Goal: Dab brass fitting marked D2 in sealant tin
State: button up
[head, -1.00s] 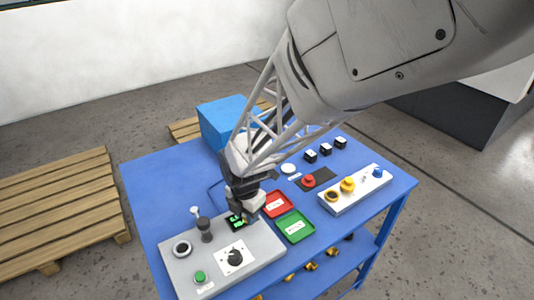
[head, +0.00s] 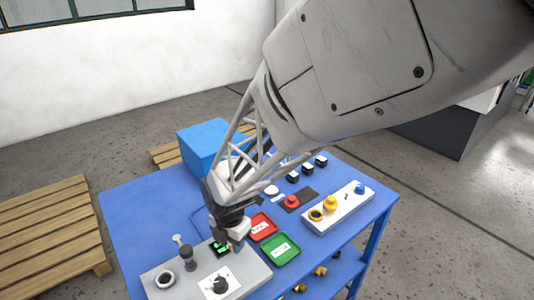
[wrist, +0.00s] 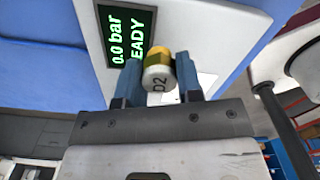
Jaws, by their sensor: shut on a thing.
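In the wrist view, the brass fitting (wrist: 158,78) shows a pale end marked D2 and a yellow brass part behind it. My gripper (wrist: 159,80) is shut on it, with a blue finger on each side. In the head view, my gripper (head: 232,245) is low over the grey control panel (head: 252,270), beside its green-lit display (head: 220,249). In the head view I cannot make out the fitting clearly. I cannot tell for sure which thing is the sealant tin; a small white round thing (head: 271,191) lies on the blue table behind the trays.
A red tray (head: 262,227) and a green tray (head: 280,249) lie right of my gripper. A white block (head: 338,208) with yellow and blue parts stands farther right. A red button (head: 291,202), several dark blocks (head: 307,169) and a blue box (head: 205,147) are behind.

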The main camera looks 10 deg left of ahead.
jog(key=w, duration=0.4)
jog(key=w+d+r, duration=0.1)
jog(key=w, duration=0.9)
jog(key=shift+d+r, duration=0.2)
jog(key=shift+r, duration=0.2)
jog(key=w+d, duration=0.2)
jog(key=w, duration=0.5)
jog(key=w+d+r, duration=0.1)
jog(key=w+d, duration=0.2)
jog(key=w, duration=0.5)
jog(key=shift+d+r, duration=0.2)
jog(key=shift+d, duration=0.05)
jog(key=shift+f, duration=0.2)
jog(key=shift+f, duration=2.8)
jog(key=shift+f, duration=0.65)
jog(key=shift+r, duration=0.15)
notch_tip(320, 180, up, 7)
dwell(0.3)
